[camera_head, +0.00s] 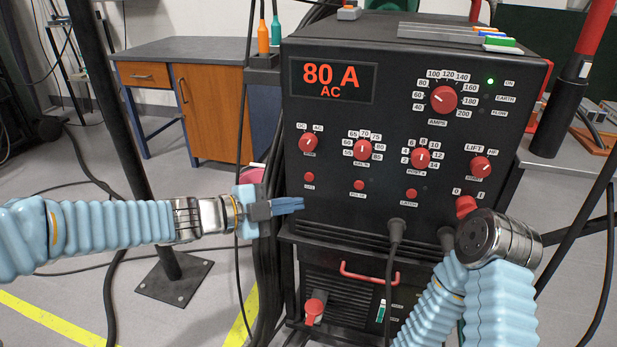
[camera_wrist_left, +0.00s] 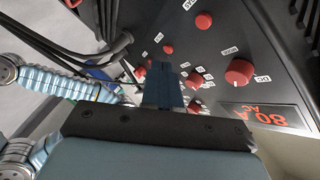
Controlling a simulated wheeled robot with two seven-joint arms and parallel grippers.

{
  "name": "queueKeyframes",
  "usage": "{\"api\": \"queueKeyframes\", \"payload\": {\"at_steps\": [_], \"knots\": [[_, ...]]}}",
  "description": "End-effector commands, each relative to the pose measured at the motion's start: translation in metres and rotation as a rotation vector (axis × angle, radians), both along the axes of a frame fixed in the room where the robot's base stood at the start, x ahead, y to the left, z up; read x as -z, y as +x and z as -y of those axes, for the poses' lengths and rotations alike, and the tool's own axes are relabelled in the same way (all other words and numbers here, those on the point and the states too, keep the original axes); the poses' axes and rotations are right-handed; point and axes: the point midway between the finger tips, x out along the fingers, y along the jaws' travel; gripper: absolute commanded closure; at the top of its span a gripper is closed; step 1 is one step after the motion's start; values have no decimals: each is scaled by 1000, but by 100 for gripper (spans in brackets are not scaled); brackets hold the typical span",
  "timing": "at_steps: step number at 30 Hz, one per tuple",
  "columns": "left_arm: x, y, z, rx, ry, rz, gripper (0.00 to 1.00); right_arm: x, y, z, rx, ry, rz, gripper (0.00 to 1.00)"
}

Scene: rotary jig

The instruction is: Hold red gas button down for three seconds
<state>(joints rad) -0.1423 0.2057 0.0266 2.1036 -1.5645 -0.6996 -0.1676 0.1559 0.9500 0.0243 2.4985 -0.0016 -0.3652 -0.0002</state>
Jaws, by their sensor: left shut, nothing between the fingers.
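The red gas button (camera_head: 309,177) is a small round button at the lower left of the black machine's front panel, below the mode knob. It also shows near the top of the left wrist view (camera_wrist_left: 203,20). My left gripper (camera_head: 300,204) is shut and empty, its blue fingers pointing right. In the head view its tips show just below the gas button and its label. In the left wrist view the shut fingers (camera_wrist_left: 162,75) appear to the lower left of the button. I see no contact with the button. My right gripper is not in view.
The mode knob (camera_head: 308,143) sits above the gas button, and the pulse button (camera_head: 359,185) is to its right. The display (camera_head: 331,76) reads 80 A AC. Dark cables hang beside the machine's left edge, and a black post (camera_head: 118,130) stands further left.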

Motion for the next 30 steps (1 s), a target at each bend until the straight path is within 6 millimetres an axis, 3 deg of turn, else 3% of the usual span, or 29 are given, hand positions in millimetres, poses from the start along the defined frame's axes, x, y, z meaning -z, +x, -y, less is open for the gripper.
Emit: {"api": "queueKeyframes", "payload": {"at_steps": [12,30], "knots": [[-2,49,16,0,0,-2,100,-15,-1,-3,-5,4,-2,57],[0,56,18,0,0,-1,100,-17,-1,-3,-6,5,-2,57]]}}
